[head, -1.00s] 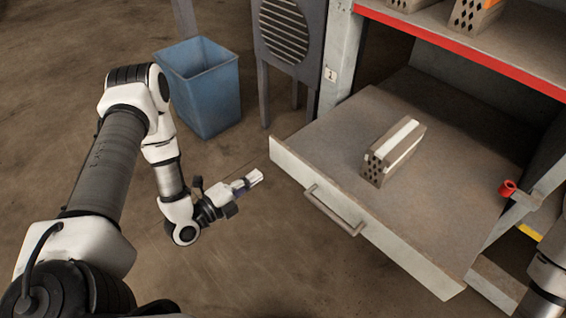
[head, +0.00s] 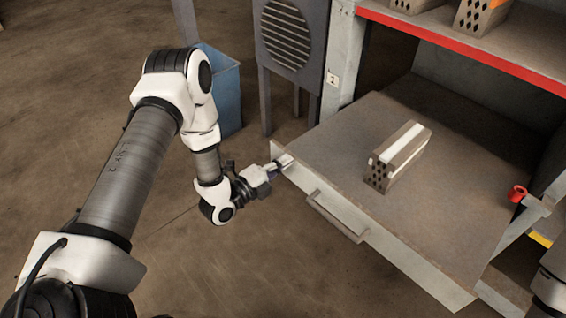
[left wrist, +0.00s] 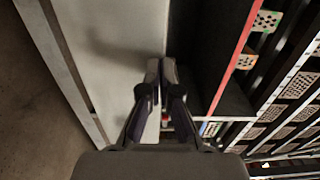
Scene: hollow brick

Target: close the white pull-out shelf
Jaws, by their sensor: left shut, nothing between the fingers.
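The white pull-out shelf (head: 400,262) stands pulled out of the rack, with a grey deck and a white front panel. A bar handle (head: 335,217) sits on its front panel. A hollow brick (head: 403,154) with a white stripe lies on the deck. My left gripper (head: 286,161) is shut and empty at the left end of the front panel; I cannot tell whether it touches. In the left wrist view the closed fingers (left wrist: 161,72) lie in front of the pale panel (left wrist: 130,40). My right gripper is not in view; only part of that arm shows at the right edge.
A red-edged shelf (head: 470,55) with bricks is above the pull-out shelf. A red object (head: 517,193) sits on the rack post at right. A blue bin (head: 222,92) and a grey louvred cabinet (head: 288,40) stand on the left. The floor in front is clear.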

